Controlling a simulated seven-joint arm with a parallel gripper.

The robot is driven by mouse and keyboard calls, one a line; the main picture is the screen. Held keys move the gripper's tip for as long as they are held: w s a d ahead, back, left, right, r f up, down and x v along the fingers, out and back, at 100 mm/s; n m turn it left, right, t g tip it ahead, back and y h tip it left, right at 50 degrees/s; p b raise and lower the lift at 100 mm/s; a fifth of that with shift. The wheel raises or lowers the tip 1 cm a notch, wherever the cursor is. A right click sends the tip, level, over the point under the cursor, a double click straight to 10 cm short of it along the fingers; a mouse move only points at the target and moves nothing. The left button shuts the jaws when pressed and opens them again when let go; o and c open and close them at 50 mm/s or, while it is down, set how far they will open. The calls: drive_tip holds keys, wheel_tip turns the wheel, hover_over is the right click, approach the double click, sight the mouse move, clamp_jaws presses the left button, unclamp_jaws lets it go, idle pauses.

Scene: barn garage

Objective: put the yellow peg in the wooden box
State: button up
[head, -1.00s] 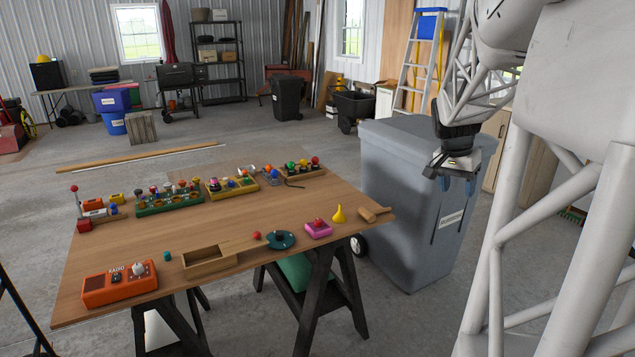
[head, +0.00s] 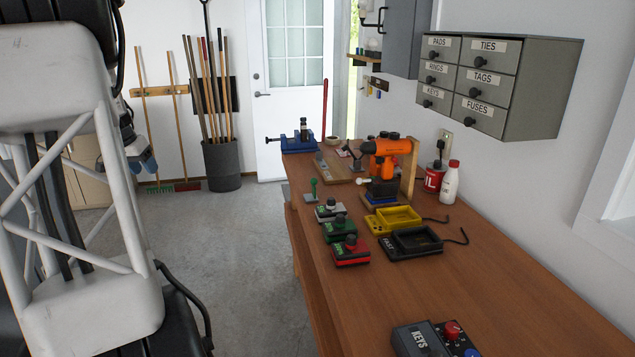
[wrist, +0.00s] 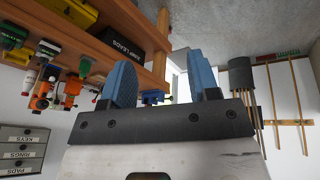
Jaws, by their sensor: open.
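I cannot make out the yellow peg or the wooden box in the views from now. My gripper (head: 142,160) shows in the head view at the left, partly behind my arm, in the air left of the workbench. In the wrist view my gripper (wrist: 163,82) has its two blue fingers wide apart, with nothing between them.
Labelled drawers (head: 545,85) hang above. The floor (head: 235,260) left of it is clear.

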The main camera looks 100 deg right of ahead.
drive_tip(key=s+d+f+m+g, duration=0.1)
drive_tip(key=s+d+f+m, duration=0.1)
drive_tip(key=s+d, duration=0.65)
drive_tip(key=s+d+f+m, duration=0.2)
drive_tip(key=s+d+m, duration=0.15)
drive_tip(key=s, duration=1.05)
drive_tip(key=s+d+f+m+g, duration=0.1)
drive_tip(key=s+d+f+m, duration=0.1)
drive_tip(key=s+d, duration=0.75)
drive_tip(key=s+f+m+y, duration=0.1)
drive_tip(key=s+f, duration=0.3)
drive_tip(key=s, duration=1.6)
drive_tip(key=s+f+m+g+y, duration=0.1)
drive_tip(key=s+f+m, duration=0.3)
drive_tip(key=s, duration=1.7)
drive_tip(key=shift+a+f+m+y, duration=0.25)
drive_tip(key=shift+a+m+y, duration=0.05)
drive_tip(key=shift+a+m, duration=0.1)
drive_tip(key=shift+x, duration=1.3)
drive_tip(key=shift+f, duration=0.1)
